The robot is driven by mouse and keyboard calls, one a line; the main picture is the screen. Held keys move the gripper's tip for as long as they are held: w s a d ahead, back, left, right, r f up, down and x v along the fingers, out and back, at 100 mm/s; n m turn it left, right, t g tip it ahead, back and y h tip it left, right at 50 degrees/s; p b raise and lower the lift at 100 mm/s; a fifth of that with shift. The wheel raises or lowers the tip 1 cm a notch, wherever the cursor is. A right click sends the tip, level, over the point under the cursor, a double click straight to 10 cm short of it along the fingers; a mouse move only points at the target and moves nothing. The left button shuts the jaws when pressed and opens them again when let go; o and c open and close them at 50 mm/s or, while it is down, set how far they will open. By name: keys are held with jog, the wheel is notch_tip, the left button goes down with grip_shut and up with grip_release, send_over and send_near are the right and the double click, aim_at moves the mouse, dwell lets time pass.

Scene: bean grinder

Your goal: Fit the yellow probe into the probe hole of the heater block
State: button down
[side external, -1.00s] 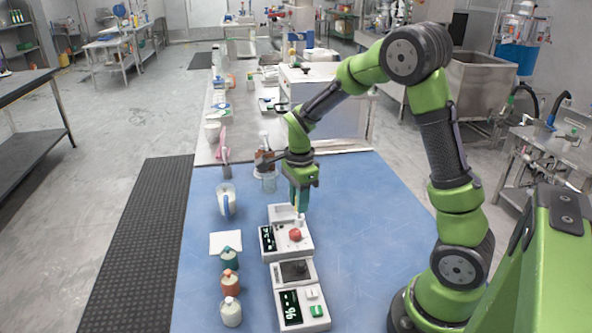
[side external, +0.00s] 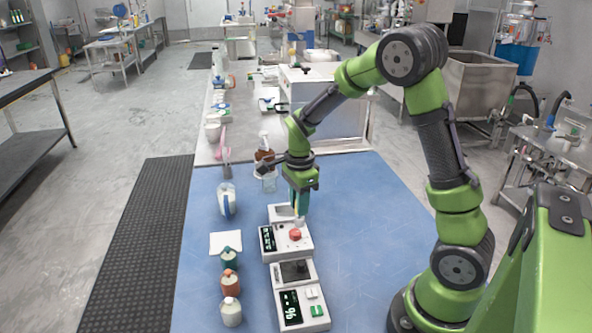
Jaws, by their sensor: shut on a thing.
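My gripper (side external: 299,207) points down over the rear of a white device with a dark display and a red knob (side external: 295,235). Its fingers are shut, on what seems to be the yellow probe. The probe is too small and too hidden by the fingers to make out clearly. The heater block seems to be part of this white device (side external: 280,214), directly under my gripper. The probe hole cannot be seen, and I cannot tell whether the probe's tip is above it, touching or inside.
A second white device with a lit display and green button (side external: 317,311) stands in front. Several bottles (side external: 230,284), a white cloth (side external: 225,242) and a jug (side external: 227,200) stand or lie left. The blue mat's right side (side external: 370,240) is clear.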

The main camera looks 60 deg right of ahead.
jog(key=shift+f, duration=0.15)
jog(key=shift+c, duration=1.6)
grip_release()
jog(key=shift+r, duration=3.55)
